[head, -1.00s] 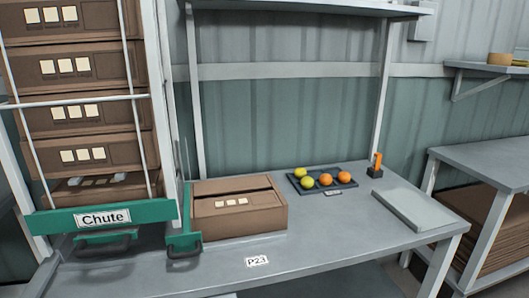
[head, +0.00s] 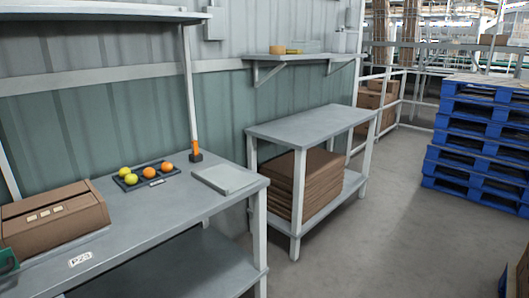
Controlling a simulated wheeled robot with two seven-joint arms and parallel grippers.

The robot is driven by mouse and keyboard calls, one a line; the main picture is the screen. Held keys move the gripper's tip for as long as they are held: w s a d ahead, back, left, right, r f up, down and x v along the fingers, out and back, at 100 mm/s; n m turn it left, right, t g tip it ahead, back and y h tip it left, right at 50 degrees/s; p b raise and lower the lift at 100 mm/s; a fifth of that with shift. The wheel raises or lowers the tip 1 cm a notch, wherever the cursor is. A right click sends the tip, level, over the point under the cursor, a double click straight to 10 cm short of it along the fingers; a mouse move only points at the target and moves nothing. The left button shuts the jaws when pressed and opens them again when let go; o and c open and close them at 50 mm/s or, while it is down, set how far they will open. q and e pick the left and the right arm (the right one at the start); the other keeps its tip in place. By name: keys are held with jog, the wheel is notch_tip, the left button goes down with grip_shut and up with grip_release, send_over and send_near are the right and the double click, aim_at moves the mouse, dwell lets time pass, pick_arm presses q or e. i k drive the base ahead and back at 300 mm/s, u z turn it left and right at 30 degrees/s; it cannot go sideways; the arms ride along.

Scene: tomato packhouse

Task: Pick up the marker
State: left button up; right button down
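I cannot make out a marker for certain in the head view. A small upright orange item in a dark base (head: 196,152) stands at the back of the packing table (head: 150,225), by the shelf post. I cannot tell what it is. Neither of my grippers is in view.
A brown carton (head: 55,222) and a dark tray (head: 133,186) of yellow and orange tomatoes are on the table, with a grey flat panel (head: 226,178). A side table (head: 312,124) holds flat cardboard below. A wall shelf (head: 300,58) carries small yellowish items. Blue pallets (head: 478,150) stand right; open floor lies between.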

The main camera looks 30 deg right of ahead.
aim_at(194, 147)
jog(key=z, duration=0.65)
jog(key=i, duration=1.15)
jog(key=u, duration=0.1)
jog(key=k, duration=1.2)
jog(key=z, duration=0.85)
jog(key=i, duration=0.75)
jog(key=z, duration=0.5)
